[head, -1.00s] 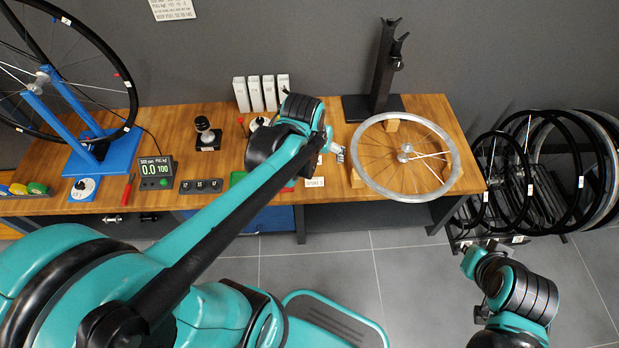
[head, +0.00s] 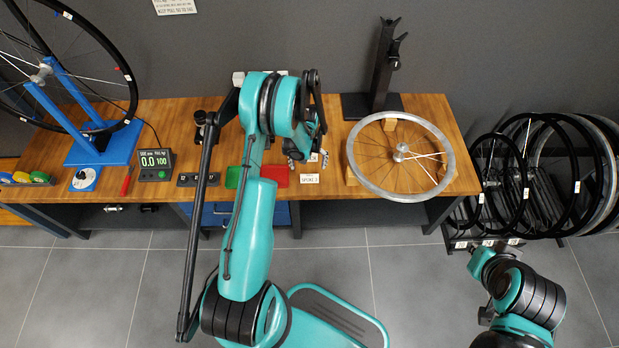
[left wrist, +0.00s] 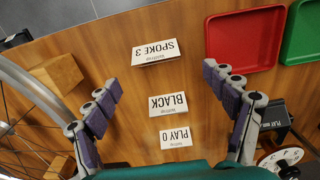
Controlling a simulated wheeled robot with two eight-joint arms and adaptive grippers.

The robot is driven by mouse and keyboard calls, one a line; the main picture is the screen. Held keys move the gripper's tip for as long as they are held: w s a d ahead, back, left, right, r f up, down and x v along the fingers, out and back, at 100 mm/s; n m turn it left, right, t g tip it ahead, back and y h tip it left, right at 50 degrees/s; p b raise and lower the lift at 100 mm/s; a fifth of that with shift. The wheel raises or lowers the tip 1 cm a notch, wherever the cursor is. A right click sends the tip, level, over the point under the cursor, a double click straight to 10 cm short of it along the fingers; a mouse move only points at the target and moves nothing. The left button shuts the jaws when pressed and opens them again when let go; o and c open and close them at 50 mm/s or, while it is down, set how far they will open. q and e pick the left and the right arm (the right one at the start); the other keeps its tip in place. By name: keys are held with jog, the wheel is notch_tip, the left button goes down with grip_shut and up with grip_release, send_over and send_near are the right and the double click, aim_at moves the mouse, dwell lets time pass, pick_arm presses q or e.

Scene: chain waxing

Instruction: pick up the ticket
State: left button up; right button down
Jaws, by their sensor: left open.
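Three small white tickets lie flat on the wooden bench in the left wrist view. They read SPOKE 3 (left wrist: 154,52), BLACK (left wrist: 168,105) and PLAY 0 (left wrist: 175,138), all upside down there. My left gripper (left wrist: 160,82) is open and empty above them, its fingers spread to either side of the row. BLACK and PLAY 0 lie between the fingers in that picture; SPOKE 3 lies just beyond the tips. In the head view the SPOKE 3 ticket (head: 310,179) is at the bench's front edge, below my left gripper (head: 308,158). My right gripper is not visible; only part of that arm shows.
A red tray (head: 277,183) and a green tray (head: 233,184) are left of the tickets. A silver wheel rim (head: 360,178) rests on wooden blocks to the right, close to the gripper. A black stand (head: 380,75) rises behind. Bare wood surrounds the tickets.

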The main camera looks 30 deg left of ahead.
aim_at(310, 175)
pick_arm(q)
jog(key=f+b, duration=0.1)
jog(key=f, duration=0.1)
jog(key=f+b, duration=0.1)
jog(key=f, duration=0.1)
jog(key=f+b, duration=0.1)
jog(key=f, duration=0.1)
jog(key=shift+s+d+f, duration=0.1)
jog(key=shift+s+d, duration=0.05)
jog(key=shift+d, duration=0.2)
jog(key=c, duration=0.8)
